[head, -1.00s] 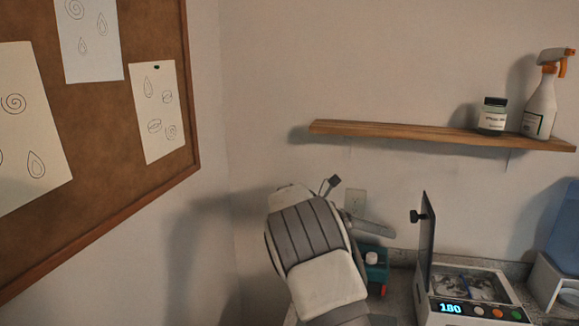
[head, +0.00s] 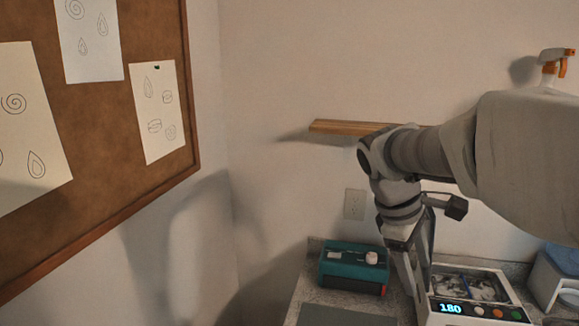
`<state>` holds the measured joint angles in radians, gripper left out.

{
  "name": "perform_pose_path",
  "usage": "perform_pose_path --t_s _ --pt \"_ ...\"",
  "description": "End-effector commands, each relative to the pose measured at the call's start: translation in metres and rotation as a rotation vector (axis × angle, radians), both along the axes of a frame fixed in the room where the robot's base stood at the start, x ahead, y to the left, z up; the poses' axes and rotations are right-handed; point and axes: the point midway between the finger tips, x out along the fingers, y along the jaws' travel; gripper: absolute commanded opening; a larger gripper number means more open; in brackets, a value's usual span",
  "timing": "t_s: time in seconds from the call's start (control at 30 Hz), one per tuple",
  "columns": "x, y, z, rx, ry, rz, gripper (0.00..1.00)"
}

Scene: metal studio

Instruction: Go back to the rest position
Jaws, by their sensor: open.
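My arm reaches in from the right side of the head view and bends down at the wrist. The fingertips are partly lost against the machine's edge. The white machine (head: 478,312) shows a lit 180 and several coloured buttons.
A teal box (head: 353,265) with a white knob stands on the counter left of my gripper. A wooden shelf (head: 345,127) is partly covered by my arm, with a spray bottle (head: 553,68) showing above it. A blue and white device (head: 560,275) is at right. A corkboard (head: 100,180) hangs at left.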

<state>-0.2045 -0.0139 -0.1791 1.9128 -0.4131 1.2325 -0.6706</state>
Motion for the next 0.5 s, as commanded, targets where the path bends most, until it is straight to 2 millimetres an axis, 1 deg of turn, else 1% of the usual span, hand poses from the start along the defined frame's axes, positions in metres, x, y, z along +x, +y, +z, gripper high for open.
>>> perform_pose_path --t_s 0.03,0.1,0.33,0.5 --pt "-0.012 0.004 0.003 0.037 -0.045 -0.038 0.70" --pt "-0.026 0.010 0.004 0.089 -0.101 -0.096 0.70" --pt "-0.070 0.032 0.005 0.253 -0.274 -0.290 0.70" --pt "-0.101 0.049 0.002 0.373 -0.391 -0.438 0.70"
